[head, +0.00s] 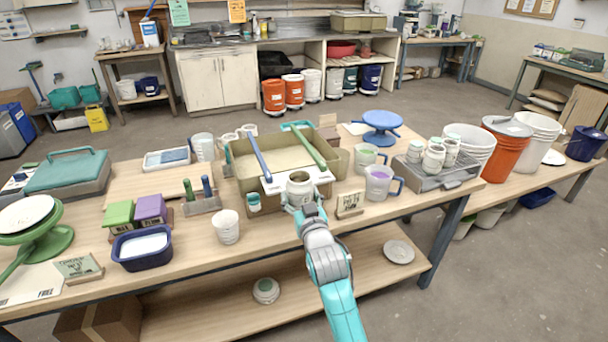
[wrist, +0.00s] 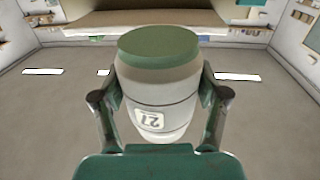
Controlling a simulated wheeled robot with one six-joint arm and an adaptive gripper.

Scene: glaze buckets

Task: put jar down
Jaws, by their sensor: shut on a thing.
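My gripper (head: 301,203) is shut on a jar (head: 300,186) near the front edge of the wooden table (head: 275,228). In the wrist view the jar (wrist: 155,98) sits between the two fingers, with a green band at one end and a white label reading 27 or similar. I cannot tell whether the jar's base touches anything.
A white cup (head: 228,227) and a small teal-and-white jar (head: 254,203) stand left. Bare tabletop shows along the front edge.

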